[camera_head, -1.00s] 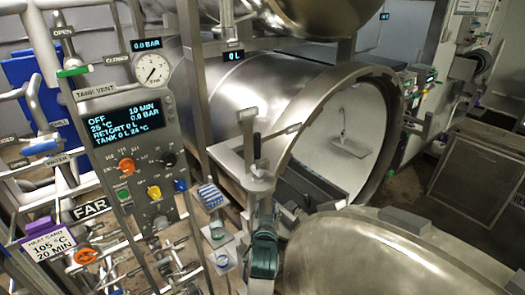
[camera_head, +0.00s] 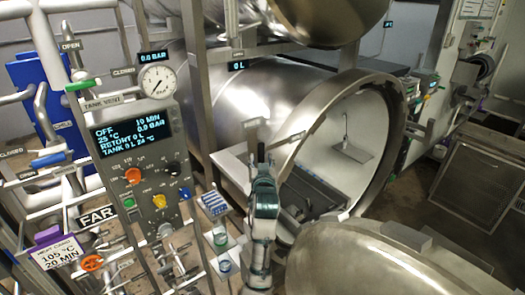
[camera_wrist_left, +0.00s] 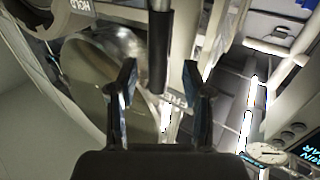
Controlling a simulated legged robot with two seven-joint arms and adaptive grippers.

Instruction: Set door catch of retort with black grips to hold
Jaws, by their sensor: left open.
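The retort (camera_head: 258,85) is a steel drum with its round mouth open, and its door (camera_head: 385,262) is swung out at the lower right. The catch's black grip (camera_head: 261,152) stands upright at the left of the mouth, partly hidden by my left gripper (camera_head: 264,178). In the left wrist view, the black grip (camera_wrist_left: 158,50) hangs on a grey rod between the lines of my two fingers. My left gripper (camera_wrist_left: 160,78) is open around its end, with gaps on both sides. My right gripper is not in view.
A control panel (camera_head: 140,150) with a screen and knobs stands on the left, with pipes and valves around it. A second steel vessel (camera_head: 325,15) is above. A small stand with a blue-striped block (camera_head: 214,204) is close left of my arm.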

